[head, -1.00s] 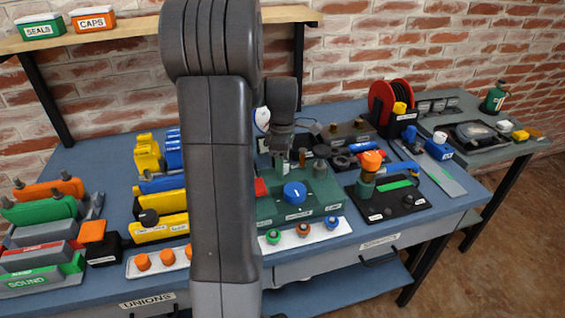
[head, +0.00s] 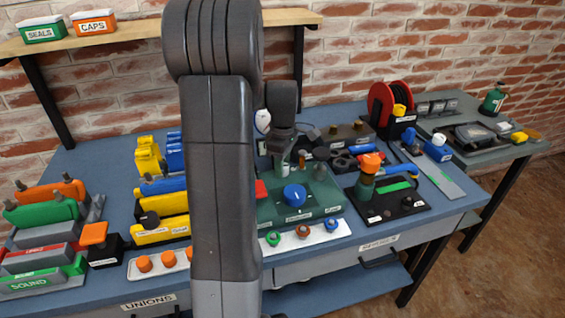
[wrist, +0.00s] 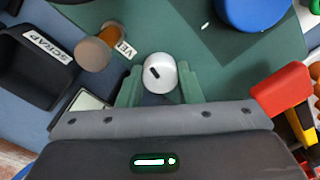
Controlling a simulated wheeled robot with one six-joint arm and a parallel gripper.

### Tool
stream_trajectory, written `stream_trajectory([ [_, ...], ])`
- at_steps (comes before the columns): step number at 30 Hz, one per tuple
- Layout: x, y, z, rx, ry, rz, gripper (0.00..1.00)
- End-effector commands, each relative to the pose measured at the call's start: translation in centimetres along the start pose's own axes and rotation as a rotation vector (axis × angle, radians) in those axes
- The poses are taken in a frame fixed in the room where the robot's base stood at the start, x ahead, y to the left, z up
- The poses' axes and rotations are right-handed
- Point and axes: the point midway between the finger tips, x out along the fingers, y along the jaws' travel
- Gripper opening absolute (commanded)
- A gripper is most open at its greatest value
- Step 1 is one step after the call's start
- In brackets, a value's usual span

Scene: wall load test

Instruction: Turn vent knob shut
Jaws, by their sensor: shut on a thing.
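In the wrist view a pale grey-white round knob (wrist: 160,68) with a short slanted black mark sits between the two green-looking fingers of my gripper (wrist: 159,85). The fingers are shut on its sides. Beside it, to the left, is a brownish round post (wrist: 93,54) with a partly readable label starting "VE" (wrist: 126,45). The knob stands over the green base plate (head: 330,197). In the head view my gripper (head: 283,163) points down at the back left of that plate, and the held knob is hard to make out there.
A large blue knob (head: 294,195) stands in front of my gripper; it also shows in the wrist view (wrist: 250,10). A red block (wrist: 281,88) lies to the right in the wrist view, and a dark scrap bin (wrist: 30,75) to the left. The bench is crowded.

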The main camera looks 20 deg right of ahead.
Motion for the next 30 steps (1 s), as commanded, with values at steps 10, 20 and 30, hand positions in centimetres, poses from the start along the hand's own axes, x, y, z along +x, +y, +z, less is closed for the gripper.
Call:
stream_trajectory([
  [10, -0.25, 0.05, 0.03, 0.320, 0.008, 0.000, 0.09],
  [20, -0.18, 0.07, 0.08, 0.633, 0.014, 0.000, 0.09],
  [30, -0.19, 0.12, 0.11, 0.953, 0.022, 0.002, 0.09],
])
